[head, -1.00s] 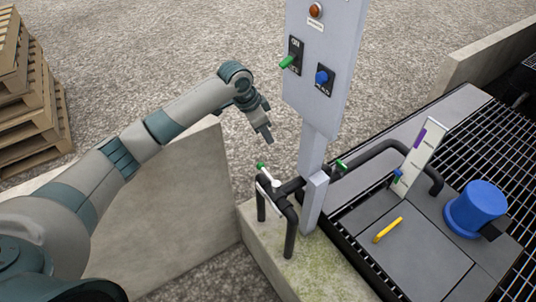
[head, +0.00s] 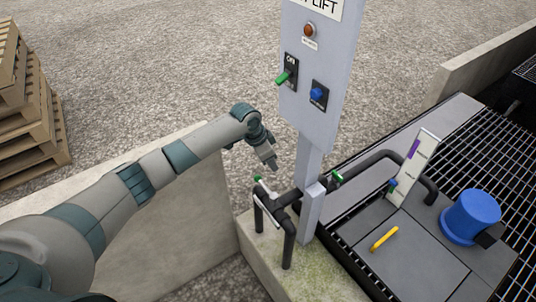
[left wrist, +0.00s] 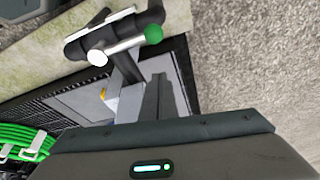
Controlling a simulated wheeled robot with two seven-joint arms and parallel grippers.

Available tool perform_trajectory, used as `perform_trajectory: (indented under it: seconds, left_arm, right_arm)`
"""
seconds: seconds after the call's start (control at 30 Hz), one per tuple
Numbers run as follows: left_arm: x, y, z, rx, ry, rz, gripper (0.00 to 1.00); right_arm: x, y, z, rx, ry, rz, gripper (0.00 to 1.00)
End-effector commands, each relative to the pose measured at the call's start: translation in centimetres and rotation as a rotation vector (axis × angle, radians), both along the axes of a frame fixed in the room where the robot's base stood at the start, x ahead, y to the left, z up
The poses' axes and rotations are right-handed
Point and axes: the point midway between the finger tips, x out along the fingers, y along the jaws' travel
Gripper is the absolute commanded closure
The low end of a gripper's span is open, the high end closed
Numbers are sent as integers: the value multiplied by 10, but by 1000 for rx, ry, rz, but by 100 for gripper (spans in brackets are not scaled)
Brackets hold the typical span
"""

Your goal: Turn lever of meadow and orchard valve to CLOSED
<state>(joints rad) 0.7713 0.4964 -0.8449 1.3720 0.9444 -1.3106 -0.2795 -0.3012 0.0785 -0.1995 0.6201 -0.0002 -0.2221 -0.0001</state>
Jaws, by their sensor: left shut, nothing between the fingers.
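A valve lever with a green grip (head: 259,180) and a pale metal arm sits on the black pipework (head: 287,240) left of the grey post. A second green-tipped lever (head: 336,176) is on the pipe right of the post. I cannot read which is meadow or orchard. My left gripper (head: 273,166) is shut and empty, just above and right of the near lever, apparently not touching it. In the left wrist view, the near lever (left wrist: 125,45) lies beyond the gripper fingers (left wrist: 160,100), its green tip pointing right. My right gripper is not in view.
The grey post carries a control panel (head: 317,85) with a green switch, a blue knob and an orange lamp. A concrete wall (head: 190,225) is below my left arm.

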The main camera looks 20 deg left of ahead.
Motion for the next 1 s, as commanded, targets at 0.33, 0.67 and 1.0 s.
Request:
perform_trajectory:
  seconds: [0.33,0.67,1.0]
  left_arm:
    - [-17,19,-16,1,1,0,100]
    - [-23,26,-20,0,-1,-2,100]
    - [-23,24,-19,0,0,2,100]
  right_arm:
    - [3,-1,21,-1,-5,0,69]
    - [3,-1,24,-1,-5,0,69]
    - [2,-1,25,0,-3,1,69]
